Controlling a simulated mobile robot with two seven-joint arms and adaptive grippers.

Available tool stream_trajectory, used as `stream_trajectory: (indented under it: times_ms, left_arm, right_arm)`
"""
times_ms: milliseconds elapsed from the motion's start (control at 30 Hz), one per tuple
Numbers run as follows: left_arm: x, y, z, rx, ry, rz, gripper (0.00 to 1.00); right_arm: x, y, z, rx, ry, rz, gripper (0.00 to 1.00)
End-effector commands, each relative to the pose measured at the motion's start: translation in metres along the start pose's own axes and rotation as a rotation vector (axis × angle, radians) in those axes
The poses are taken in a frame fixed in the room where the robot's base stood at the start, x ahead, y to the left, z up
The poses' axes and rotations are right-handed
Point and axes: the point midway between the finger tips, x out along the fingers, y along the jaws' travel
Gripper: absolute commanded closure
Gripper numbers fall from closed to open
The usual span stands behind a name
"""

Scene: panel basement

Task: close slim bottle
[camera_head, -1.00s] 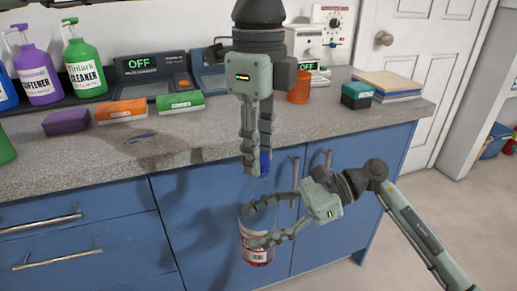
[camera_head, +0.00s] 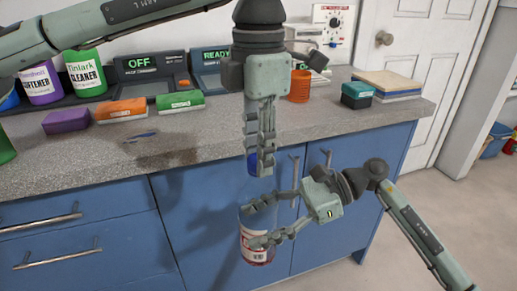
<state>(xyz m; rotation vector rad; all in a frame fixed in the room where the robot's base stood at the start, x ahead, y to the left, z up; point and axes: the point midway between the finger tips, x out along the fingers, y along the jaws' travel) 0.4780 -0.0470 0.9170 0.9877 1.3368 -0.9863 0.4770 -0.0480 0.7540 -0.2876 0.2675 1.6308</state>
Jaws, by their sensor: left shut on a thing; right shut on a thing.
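The slim bottle (camera_head: 257,250) is clear with a red and white label and stands upright in front of the blue cabinet doors, below the counter edge. My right gripper (camera_head: 254,224) is shut around its body from the right.
The grey counter (camera_head: 215,130) holds an orange box (camera_head: 121,110), a green box (camera_head: 180,101), a purple block (camera_head: 66,121), cleaner bottles (camera_head: 86,72) and an orange cup (camera_head: 300,86). Cabinet handles (camera_head: 294,180) are close behind the grippers. Free floor lies at the right.

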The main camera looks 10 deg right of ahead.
Motion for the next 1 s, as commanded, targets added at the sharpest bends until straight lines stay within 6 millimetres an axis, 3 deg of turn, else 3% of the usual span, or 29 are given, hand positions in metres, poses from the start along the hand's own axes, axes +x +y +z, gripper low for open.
stream_trajectory:
  times_ms: [500,633,767,800,1000]
  left_arm:
    - [0.0009,0.0001,0.0001,1.341,-0.001,0.001,1.00]
    - [0.0009,0.0001,0.0000,1.569,-0.001,0.001,1.00]
    - [0.0008,0.0002,0.0000,1.553,0.000,0.001,1.00]
    - [0.0008,0.0002,0.0000,1.553,-0.001,0.001,0.69]
    - [0.0008,0.0002,0.0001,1.551,-0.001,0.001,0.47]
  right_arm:
    - [-0.0003,-0.0001,0.0002,-0.001,0.000,0.000,1.00]
    - [-0.0002,0.0000,0.0002,-0.001,0.000,0.000,1.00]
    - [-0.0002,0.0000,0.0002,-0.001,0.000,0.000,1.00]
    - [-0.0002,0.0000,0.0002,-0.001,0.000,0.000,1.00]
    - [-0.0002,0.0000,0.0002,-0.001,0.000,0.000,1.00]
